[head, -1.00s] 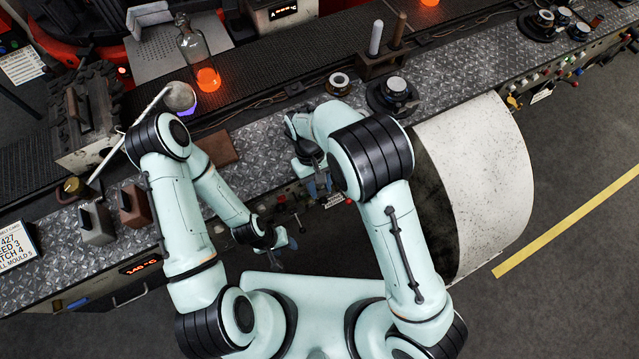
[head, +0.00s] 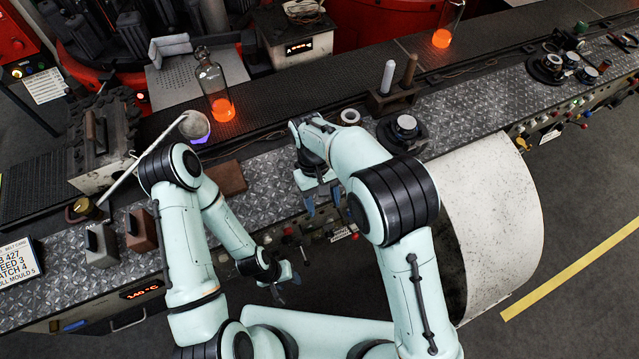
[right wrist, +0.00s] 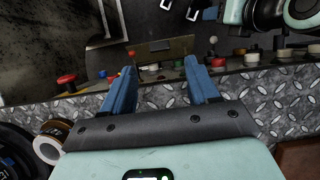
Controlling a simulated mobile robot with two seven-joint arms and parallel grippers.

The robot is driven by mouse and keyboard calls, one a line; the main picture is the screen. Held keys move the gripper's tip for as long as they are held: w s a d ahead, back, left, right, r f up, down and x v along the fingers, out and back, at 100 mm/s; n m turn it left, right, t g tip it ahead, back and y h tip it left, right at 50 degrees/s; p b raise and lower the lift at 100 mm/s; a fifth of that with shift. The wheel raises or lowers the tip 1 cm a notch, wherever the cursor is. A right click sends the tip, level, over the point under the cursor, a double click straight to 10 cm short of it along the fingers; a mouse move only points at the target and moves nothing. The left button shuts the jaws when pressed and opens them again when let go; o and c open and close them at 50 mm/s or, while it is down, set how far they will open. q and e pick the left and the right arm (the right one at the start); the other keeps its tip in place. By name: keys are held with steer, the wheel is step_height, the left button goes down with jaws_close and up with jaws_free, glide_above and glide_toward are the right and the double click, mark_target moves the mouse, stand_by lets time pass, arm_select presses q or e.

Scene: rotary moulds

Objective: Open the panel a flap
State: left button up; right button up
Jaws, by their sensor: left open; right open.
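In the right wrist view, a dull brown metal plate (right wrist: 153,52), which looks like the flap, shows on the bench's front control panel just beyond my fingertips. Any lettering on it is not readable. My right gripper (right wrist: 162,72) is open, with its blue fingers apart and nothing between them. In the head view, my right gripper (head: 323,200) hangs over the bench's front edge, above a small white label (head: 343,233). My left gripper (head: 289,281) is open and empty, lower and to the left, in front of the panel's knobs.
A large curved pale cover (head: 495,225) stands out from the bench front at the right. A red button (right wrist: 66,79) and several knobs line the panel.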

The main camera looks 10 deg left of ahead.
steer(key=v, duration=0.6)
steer(key=shift+w+r, duration=0.1)
steer(key=shift+r, duration=0.15)
